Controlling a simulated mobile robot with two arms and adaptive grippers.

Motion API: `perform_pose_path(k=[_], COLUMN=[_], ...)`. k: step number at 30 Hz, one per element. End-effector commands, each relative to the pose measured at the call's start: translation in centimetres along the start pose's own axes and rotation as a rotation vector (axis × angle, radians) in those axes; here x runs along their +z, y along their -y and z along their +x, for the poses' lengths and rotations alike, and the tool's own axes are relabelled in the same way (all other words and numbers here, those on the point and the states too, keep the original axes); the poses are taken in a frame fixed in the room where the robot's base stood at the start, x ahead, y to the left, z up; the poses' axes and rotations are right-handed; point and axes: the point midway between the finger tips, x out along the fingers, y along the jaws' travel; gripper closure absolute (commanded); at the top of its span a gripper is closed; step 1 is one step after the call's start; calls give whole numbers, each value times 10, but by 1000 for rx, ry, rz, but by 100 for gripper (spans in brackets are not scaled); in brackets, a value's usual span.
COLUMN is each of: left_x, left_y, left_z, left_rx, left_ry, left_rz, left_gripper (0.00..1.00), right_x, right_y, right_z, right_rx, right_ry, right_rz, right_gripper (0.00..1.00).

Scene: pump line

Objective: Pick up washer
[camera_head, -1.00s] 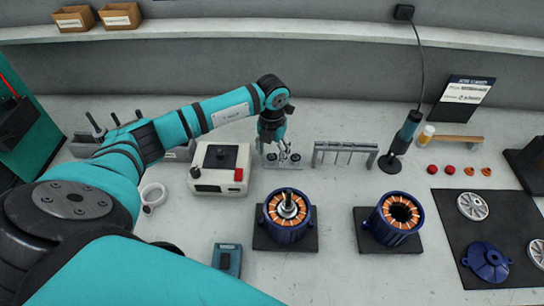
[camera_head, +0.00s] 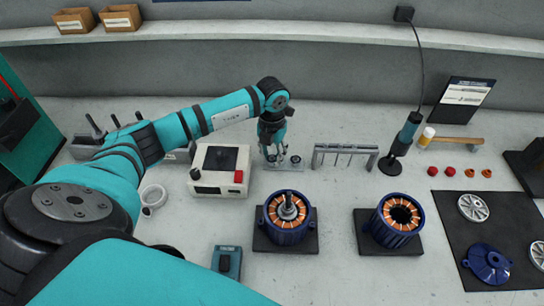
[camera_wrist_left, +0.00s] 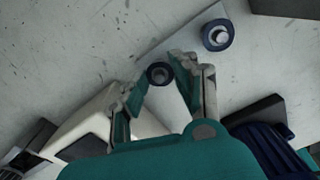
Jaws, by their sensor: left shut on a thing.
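My left gripper (camera_head: 275,156) is low over a small pale plate (camera_head: 290,167) behind the wound motor housing in the head view. In the left wrist view, the gripper's fingertips (camera_wrist_left: 157,72) are shut on a small dark ring, the washer (camera_wrist_left: 159,73), seen from above with its hole open. Whether the washer is clear of the plate cannot be told. A second round dark piece with a light centre (camera_wrist_left: 217,35) stands on the plate; in the head view it is right of the fingers (camera_head: 295,158). My right gripper is not in view.
A white box with a red button (camera_head: 220,170) stands left of the plate, and a grey rack (camera_head: 345,155) stands right. Two motor housings (camera_head: 287,218) (camera_head: 396,219) sit on dark pads in front. A screwdriver stand (camera_head: 391,163) is further right.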

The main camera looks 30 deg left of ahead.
Motion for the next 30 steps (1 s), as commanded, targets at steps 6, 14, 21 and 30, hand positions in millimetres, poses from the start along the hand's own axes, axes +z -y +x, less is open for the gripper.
perform_pose_path(k=[6, 14, 21, 30], left_x=[2, 2, 1, 0], left_y=[0, 0, 0, 0], left_z=[-18, -71, -101, -105], left_rx=[-1, -1, -1, 0], left_ry=[5, 6, 2, 0], left_rz=[1, 1, 0, 0], left_gripper=[81, 81, 81, 81], right_x=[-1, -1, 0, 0], right_y=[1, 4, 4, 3], right_z=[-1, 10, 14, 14], right_rx=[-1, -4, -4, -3], right_ry=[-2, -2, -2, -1], right_rz=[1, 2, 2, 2], right_gripper=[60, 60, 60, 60])
